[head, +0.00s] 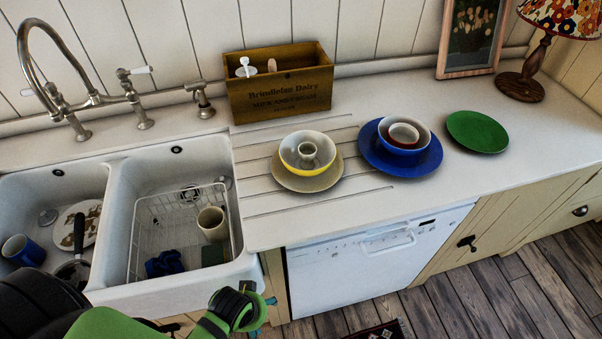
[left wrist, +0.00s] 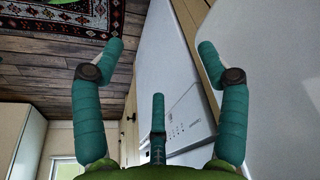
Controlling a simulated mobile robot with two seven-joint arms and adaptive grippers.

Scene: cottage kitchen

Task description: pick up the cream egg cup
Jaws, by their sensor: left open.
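My left gripper (head: 262,298) is low at the bottom of the head view, in front of the sink edge and dishwasher, below and apart from the egg cup. In the left wrist view its teal fingers (left wrist: 160,60) are spread with nothing between them. The egg cup does not show in that view. My right gripper is not in view.
A blue plate (head: 375,158) with stacked bowls is to the right, then a green plate (head: 478,131). A wooden box (head: 280,88) stands behind. The double sink (head: 115,200) holds a wire rack (head: 160,215) and dishes. The counter's front right is clear.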

